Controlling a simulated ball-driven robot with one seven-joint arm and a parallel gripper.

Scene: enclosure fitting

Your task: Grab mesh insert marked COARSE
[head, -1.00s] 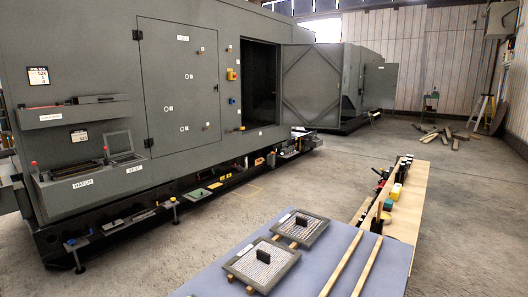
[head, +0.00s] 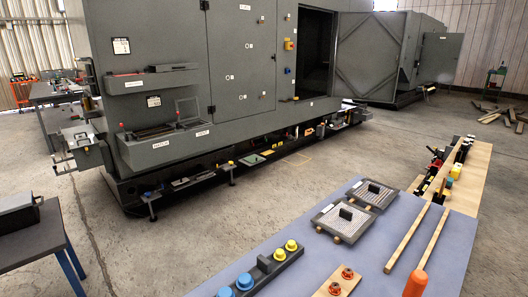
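Two square mesh inserts lie on a blue-grey bench top (head: 432,252) at the right of the head view. My gripper is not in view.
Two wooden strips (head: 408,248) lie right of the inserts. A dark bar with blue and yellow knobs (head: 265,268), a wooden block with red knobs (head: 337,284) and an orange rounded object (head: 415,284) are nearer. A large grey enclosure (head: 240,60) stands behind; open floor lies between.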

